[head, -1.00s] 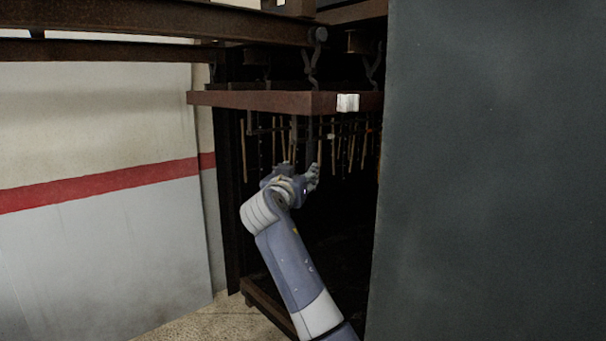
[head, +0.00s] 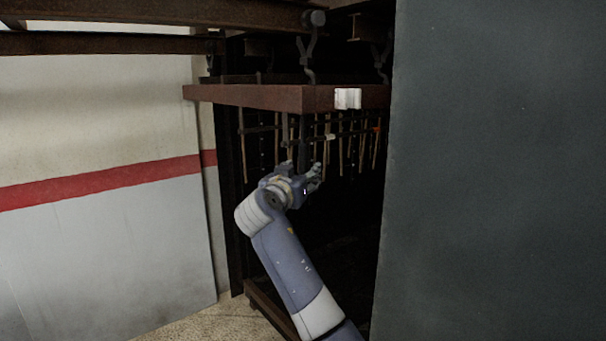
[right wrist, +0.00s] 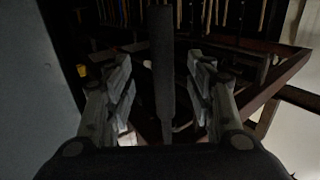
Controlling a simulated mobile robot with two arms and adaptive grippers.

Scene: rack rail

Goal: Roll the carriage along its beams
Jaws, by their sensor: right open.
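The carriage (head: 250,96) is a reddish-brown frame with a white label on its near side. It hangs by dark hooks and a roller (head: 313,18) at the rusty overhead beams (head: 150,14). A dark bar (head: 302,150) hangs below it. My right gripper (head: 310,180) is under the carriage near the lower end of this bar. In the right wrist view my right gripper (right wrist: 163,90) is open, with a dark upright bar (right wrist: 162,50) between its fingers. The fingers look apart from the bar; contact cannot be told. My left gripper is not in view.
A large grey panel (head: 490,170) blocks the right side. A pale wall with a red stripe (head: 110,183) stands at the left. Several thin rods (head: 341,150) hang in the dark space behind the carriage. A strip of floor (head: 215,325) shows below.

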